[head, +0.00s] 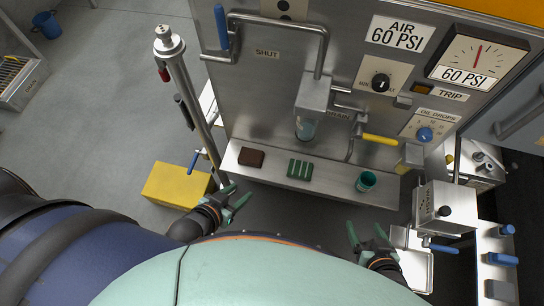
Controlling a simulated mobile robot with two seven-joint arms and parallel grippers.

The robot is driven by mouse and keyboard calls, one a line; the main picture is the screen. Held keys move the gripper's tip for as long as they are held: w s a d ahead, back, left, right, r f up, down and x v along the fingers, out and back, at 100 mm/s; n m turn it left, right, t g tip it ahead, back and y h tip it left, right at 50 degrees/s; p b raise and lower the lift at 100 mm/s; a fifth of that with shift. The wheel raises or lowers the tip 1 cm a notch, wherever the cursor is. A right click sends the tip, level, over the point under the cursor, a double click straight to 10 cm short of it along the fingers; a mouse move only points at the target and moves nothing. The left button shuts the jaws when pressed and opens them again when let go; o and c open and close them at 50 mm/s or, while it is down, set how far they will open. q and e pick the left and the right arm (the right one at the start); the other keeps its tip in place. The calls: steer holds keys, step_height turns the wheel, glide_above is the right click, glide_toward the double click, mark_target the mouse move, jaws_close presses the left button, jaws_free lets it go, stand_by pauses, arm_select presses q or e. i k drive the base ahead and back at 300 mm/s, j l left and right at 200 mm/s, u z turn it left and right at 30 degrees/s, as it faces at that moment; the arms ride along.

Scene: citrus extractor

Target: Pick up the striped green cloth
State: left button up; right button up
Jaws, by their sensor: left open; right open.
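The striped green cloth (299,169) lies folded on the metal shelf (328,183), near the middle of it. Its stripes run light and dark green. My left gripper (236,195) is open and empty, below and left of the cloth in the head view, in front of the shelf. My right gripper (366,234) is open and empty, below and right of the cloth, also in front of the shelf. Neither gripper touches the cloth.
A brown block (251,157) lies left of the cloth. A green cup (366,181) stands to its right. A clear bowl (306,128) hangs under the regulator above. A yellow box (177,185) is on the floor at left. A metal post (190,95) rises at the shelf's left end.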

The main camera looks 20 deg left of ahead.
mark_target(297, 169)
steer(key=z, duration=0.9)
steer(key=u, duration=1)
steer(key=i+j+z, duration=0.3)
steer(key=j+z, duration=0.3)
steer(key=j, duration=0.15)
steer(key=i, duration=0.05)
